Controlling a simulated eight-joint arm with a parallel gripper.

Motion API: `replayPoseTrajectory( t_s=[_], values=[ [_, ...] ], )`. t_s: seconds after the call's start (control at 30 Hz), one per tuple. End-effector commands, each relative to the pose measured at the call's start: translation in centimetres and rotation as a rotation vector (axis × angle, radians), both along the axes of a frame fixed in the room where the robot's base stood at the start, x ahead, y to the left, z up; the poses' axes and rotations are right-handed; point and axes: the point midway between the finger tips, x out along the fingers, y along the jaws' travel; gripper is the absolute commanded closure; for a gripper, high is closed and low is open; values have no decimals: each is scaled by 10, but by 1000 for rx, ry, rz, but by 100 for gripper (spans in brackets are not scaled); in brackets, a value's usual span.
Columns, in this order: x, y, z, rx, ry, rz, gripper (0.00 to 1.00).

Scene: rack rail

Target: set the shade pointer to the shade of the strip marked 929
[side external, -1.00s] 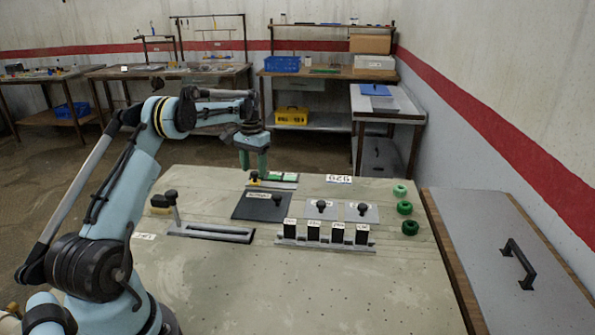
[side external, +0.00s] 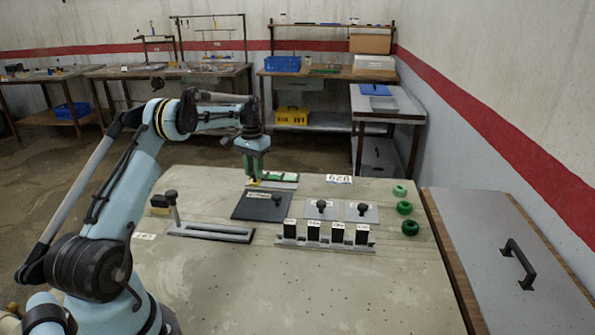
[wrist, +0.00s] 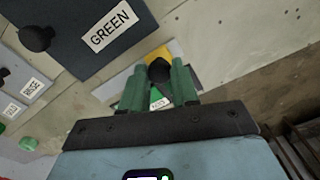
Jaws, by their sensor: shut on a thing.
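The shade pointer, a yellow piece (side external: 253,183) with a black knob (wrist: 159,70), sits at the left end of a low scale (side external: 285,185) with green patches at the table's far side. My gripper (side external: 256,176) has its green fingers down around the knob and is shut on it. In the wrist view the fingers hide part of the scale. A rack (side external: 325,243) holds several black strips with white tags, standing upright; the tags are too small to read surely. A white number card (side external: 339,179) lies behind them, its digits hard to read.
A dark plate (side external: 263,206) marked GREEN, with a knob, lies just in front of the scale. Two grey plates with knobs (side external: 322,205) lie to its right. Green rings (side external: 404,208) are at the right edge. A slotted rail (side external: 210,232) is at left. The front table is clear.

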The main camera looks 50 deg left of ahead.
Motion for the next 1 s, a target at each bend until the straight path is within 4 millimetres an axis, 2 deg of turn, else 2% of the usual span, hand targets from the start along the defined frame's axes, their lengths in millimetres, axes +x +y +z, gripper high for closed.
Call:
replayPoseTrajectory(
  t_s=[0.17, 0.4, 0.67, 0.7, 0.87, 1.0],
  values=[
    [8, -7, 1, 0, 0, -2, 100],
    [35, -34, 1, 0, -1, -4, 100],
    [36, -35, 1, 1, -2, 1, 100],
    [36, -35, 1, 1, -2, 1, 68],
    [36, -35, 1, 0, -1, 1, 45],
    [36, -35, 1, 0, 0, 0, 45]
  ],
)
